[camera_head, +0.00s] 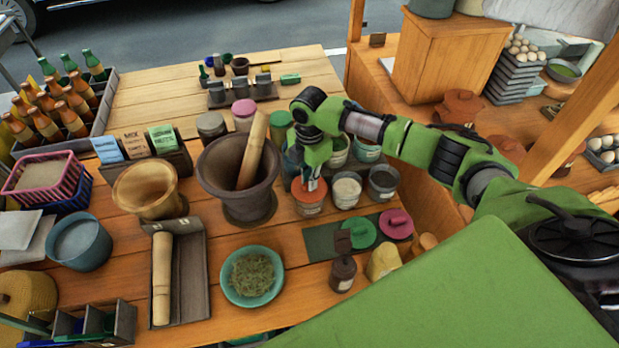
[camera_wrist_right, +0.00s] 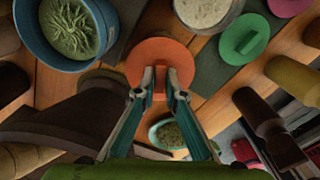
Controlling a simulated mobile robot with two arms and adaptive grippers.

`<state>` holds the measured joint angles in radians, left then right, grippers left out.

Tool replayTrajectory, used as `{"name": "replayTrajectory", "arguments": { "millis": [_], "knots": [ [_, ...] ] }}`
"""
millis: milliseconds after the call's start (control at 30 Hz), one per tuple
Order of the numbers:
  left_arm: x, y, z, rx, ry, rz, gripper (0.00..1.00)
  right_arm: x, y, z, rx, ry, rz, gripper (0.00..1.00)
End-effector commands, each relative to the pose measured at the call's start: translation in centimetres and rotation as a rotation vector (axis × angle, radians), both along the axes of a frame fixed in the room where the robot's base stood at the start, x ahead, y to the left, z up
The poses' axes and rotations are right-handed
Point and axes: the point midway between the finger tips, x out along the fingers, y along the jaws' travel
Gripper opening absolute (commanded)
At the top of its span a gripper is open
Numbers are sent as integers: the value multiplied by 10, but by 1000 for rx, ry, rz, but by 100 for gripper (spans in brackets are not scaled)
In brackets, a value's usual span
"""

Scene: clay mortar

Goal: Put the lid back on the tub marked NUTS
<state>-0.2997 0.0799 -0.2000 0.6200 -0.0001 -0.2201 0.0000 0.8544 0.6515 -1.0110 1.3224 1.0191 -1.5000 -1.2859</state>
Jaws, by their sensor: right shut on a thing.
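My right gripper (camera_head: 312,182) reaches down at the row of tubs, and its fingers are shut on the knob of an orange lid. In the right wrist view, the fingers (camera_wrist_right: 160,88) pinch the knob on top of the round orange lid (camera_wrist_right: 150,52). In the head view an orange, labelled tub (camera_head: 308,208) shows right under the gripper. Its label is too small to read, and I cannot tell whether the lid rests fully on the rim. My left gripper is not in view.
Open tubs, one pale-filled (camera_head: 347,190) and one grey (camera_head: 382,183), stand to the right. A green lid (camera_head: 360,233) and a pink lid (camera_head: 396,223) lie on a dark green mat (camera_head: 322,242). A large mortar with pestle (camera_head: 249,205) stands close on the left.

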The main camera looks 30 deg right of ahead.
Motion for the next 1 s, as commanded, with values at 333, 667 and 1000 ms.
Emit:
{"name": "replayTrajectory", "arguments": {
  "millis": [333,667,1000],
  "knots": [
    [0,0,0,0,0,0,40,0,0,0,0,0,0,0],
    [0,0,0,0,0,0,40,0,0,0,0,1,0,30],
    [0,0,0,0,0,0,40,0,0,0,-1,1,0,47]
  ]
}}
